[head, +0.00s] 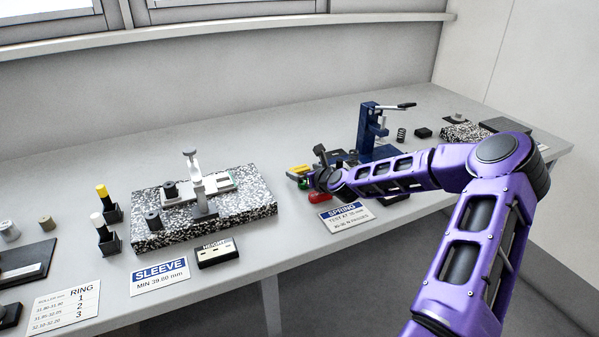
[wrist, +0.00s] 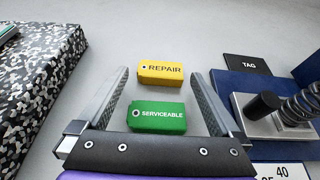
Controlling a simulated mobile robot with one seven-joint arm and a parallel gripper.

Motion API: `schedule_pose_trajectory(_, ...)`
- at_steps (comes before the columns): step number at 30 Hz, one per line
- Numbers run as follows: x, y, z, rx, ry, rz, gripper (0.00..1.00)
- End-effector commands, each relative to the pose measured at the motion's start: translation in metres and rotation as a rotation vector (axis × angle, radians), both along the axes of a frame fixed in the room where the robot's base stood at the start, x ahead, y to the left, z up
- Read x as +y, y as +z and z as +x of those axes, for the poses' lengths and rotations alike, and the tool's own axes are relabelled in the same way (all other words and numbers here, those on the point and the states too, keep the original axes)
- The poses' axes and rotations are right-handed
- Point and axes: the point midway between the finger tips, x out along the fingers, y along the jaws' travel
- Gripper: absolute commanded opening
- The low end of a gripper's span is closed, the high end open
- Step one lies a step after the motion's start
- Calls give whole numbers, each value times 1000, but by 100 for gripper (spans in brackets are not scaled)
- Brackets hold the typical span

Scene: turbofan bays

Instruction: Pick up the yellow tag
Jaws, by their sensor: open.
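The yellow tag (wrist: 160,73), a small block marked REPAIR, lies on the grey bench in the wrist view. A green block marked SERVICEABLE (wrist: 157,116) lies just nearer to my palm. My gripper (wrist: 159,82) is open. Its two fingers reach out on either side of both blocks, with a gap on each side, and nothing is held. I cannot tell how high the fingertips are above the bench. In the head view, small yellow and green patches show just left of my wrist, partly hidden by it.
A black plate marked TAG (wrist: 248,64) lies right of the yellow tag. A blue base (wrist: 235,125) with a spring is close to the right finger. A speckled granite block (wrist: 40,80) stands at left. A red piece (head: 320,197) lies near my wrist.

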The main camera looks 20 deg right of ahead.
Motion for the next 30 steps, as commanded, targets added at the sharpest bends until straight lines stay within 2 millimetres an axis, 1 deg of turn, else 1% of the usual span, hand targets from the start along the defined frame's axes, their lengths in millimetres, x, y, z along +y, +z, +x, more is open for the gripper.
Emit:
schedule_pose_trajectory(1,1,-2,9,-1,2,-2,100)
schedule_pose_trajectory(3,1,-6,17,-1,1,-2,100)
schedule_pose_trajectory(6,1,-9,24,-1,1,-2,100)
schedule_pose_trajectory(13,1,-10,25,0,0,-1,100)
schedule_pose_trajectory(14,1,-10,25,0,0,-1,98)
schedule_pose_trajectory(18,1,-10,25,0,0,-1,73)
schedule_pose_trajectory(26,1,-9,25,0,0,-1,26)
schedule_pose_trajectory(30,1,-9,25,-1,0,-1,25)
